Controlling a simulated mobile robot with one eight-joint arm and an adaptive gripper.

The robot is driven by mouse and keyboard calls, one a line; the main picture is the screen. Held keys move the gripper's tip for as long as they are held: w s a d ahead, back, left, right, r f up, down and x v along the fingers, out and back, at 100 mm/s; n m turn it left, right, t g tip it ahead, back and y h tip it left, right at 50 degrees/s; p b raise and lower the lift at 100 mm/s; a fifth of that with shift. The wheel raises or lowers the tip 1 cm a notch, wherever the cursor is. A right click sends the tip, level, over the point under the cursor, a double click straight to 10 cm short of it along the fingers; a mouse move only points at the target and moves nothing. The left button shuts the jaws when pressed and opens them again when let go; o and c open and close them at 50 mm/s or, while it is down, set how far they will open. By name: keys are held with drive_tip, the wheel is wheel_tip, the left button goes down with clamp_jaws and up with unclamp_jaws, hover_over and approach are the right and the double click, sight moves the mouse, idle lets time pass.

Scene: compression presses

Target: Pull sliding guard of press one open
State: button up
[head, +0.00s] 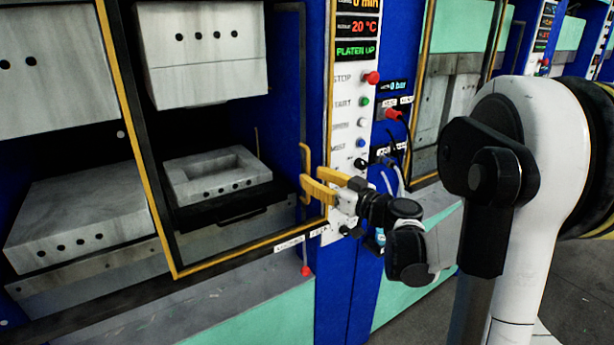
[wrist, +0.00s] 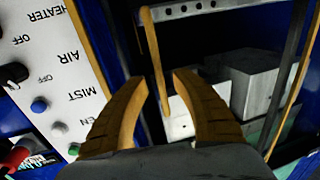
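The sliding guard (head: 137,132) of the press in the left half of the head view is a black and yellow frame. It stands in front of the grey upper and lower platens. Its yellow vertical handle (head: 304,160) is near the frame's right edge and shows in the wrist view as a yellow bar (wrist: 152,45). My gripper (head: 311,178) is at the handle's lower part. In the wrist view its yellow fingers (wrist: 161,80) are apart, with the bar running between their tips. I see gaps beside the bar; contact is not clear.
A white control panel (head: 345,150) with buttons and displays is just right of the handle; its display reads "PLATEN UP". A red knob (head: 393,114) and hoses are on the blue column beyond. Another press's platens (head: 85,215) stand at the left.

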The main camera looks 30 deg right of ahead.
drive_tip(key=shift+x, duration=1.15)
drive_tip(key=shift+c, duration=0.2)
clamp_jaws()
drive_tip(key=shift+a, duration=0.15)
